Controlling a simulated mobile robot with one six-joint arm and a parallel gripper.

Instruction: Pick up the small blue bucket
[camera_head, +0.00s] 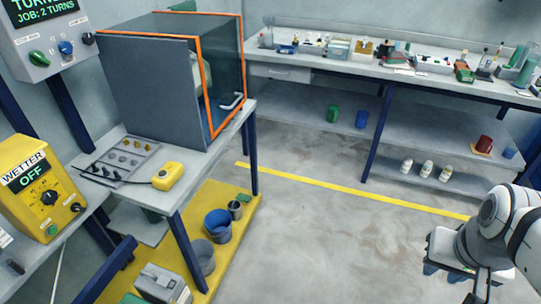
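A bucket with a blue interior (217,218) stands upright on the yellow platform under the left bench. A small blue container (361,119) stands on the lower shelf at the back, right of a green one (333,114). Another small blue container (508,152) stands at the right end of that shelf. I cannot tell for certain which is the small blue bucket. My gripper (482,286) is at the lower right, far from all three and partly cut off by the bottom edge. Whether its fingers are open or shut is not clear.
A grey bucket (203,258) and a small dark can (235,210) stand near the blue-lined bucket. A bench with an orange-framed enclosure (150,92) overhangs them. The floor (330,235) between is clear.

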